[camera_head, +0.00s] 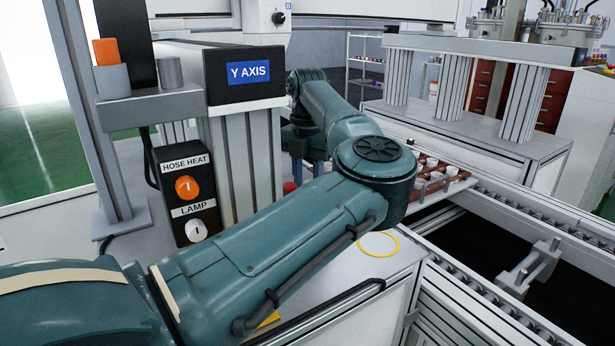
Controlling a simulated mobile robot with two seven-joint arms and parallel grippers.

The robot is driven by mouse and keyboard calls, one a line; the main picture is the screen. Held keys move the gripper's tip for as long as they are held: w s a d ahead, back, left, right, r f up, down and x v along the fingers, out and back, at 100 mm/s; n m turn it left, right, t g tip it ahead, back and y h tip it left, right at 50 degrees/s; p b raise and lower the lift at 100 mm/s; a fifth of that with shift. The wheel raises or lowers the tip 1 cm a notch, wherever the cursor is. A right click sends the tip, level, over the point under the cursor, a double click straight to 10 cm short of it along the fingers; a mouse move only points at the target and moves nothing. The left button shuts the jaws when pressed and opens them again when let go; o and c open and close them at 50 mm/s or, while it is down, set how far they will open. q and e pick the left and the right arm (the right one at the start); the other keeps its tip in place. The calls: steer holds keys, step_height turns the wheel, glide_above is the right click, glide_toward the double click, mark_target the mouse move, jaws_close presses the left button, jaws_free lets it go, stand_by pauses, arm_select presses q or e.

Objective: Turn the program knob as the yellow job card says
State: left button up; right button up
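A dark control box (184,193) stands left of centre. It carries an orange knob (187,187) under the label HOSE HEAT and a pale knob (196,229) under the label LAMP. My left arm crosses the view and bends back toward the Y AXIS block. Its gripper end is mostly hidden behind the arm. My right gripper is out of view.
The Y AXIS block (285,85) stands on a metal post behind my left arm. A yellow ring (378,244) lies on the bench. A reddish-brown tray (432,180) with several pots sits by the conveyor (480,318) at right. An orange-topped item (107,52) stands upper left.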

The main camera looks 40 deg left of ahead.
arm_select(q)
steer(key=shift+o, duration=1)
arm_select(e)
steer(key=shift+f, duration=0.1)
arm_select(q)
step_height(320, 180, up, 13)
steer(key=p, duration=0.1)
steer(key=shift+p, duration=0.35)
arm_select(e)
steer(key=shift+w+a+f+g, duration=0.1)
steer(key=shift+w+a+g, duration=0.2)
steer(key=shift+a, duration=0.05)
arm_select(q)
steer(key=shift+r, duration=0.1)
